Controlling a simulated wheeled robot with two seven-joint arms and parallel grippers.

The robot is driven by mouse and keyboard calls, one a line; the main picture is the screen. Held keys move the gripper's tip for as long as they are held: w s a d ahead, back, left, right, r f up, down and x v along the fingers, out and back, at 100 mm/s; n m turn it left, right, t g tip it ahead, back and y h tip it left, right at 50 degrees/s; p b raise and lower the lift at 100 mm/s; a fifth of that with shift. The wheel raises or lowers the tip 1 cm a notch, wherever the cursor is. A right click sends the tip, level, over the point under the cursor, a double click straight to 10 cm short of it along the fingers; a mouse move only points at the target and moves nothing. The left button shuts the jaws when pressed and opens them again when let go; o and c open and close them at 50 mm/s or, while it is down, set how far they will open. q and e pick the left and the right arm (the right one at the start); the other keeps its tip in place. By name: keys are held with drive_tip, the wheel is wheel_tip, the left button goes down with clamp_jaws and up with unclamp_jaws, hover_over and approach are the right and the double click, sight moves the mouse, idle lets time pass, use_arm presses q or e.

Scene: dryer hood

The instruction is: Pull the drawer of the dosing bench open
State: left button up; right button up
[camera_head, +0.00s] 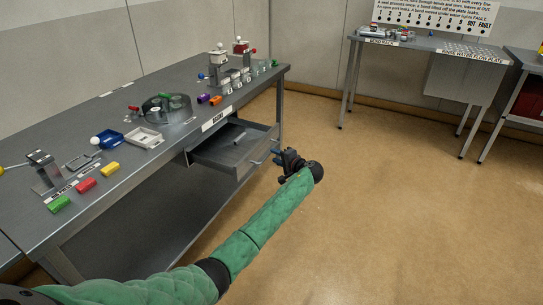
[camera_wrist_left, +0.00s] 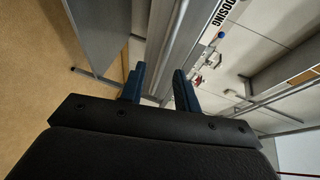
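The dosing bench (camera_head: 205,85) runs along the left in the head view. Its drawer (camera_head: 215,160) stands out from under the bench top, its inside visible, with a small pale item (camera_head: 240,137) in it. A light bar handle (camera_head: 257,163) is on the drawer's front. My left gripper (camera_head: 277,155) is at the right end of the drawer front, close to the handle. In the left wrist view, its two blue fingers (camera_wrist_left: 159,88) are apart. I cannot tell whether they touch the handle. My right gripper is not in view.
Other tables (camera_head: 430,45) stand at the back right. The floor (camera_head: 390,190) right of the bench is clear.

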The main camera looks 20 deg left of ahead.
use_arm(q)
drive_tip(key=v, duration=0.3)
drive_tip(key=shift+s, duration=0.1)
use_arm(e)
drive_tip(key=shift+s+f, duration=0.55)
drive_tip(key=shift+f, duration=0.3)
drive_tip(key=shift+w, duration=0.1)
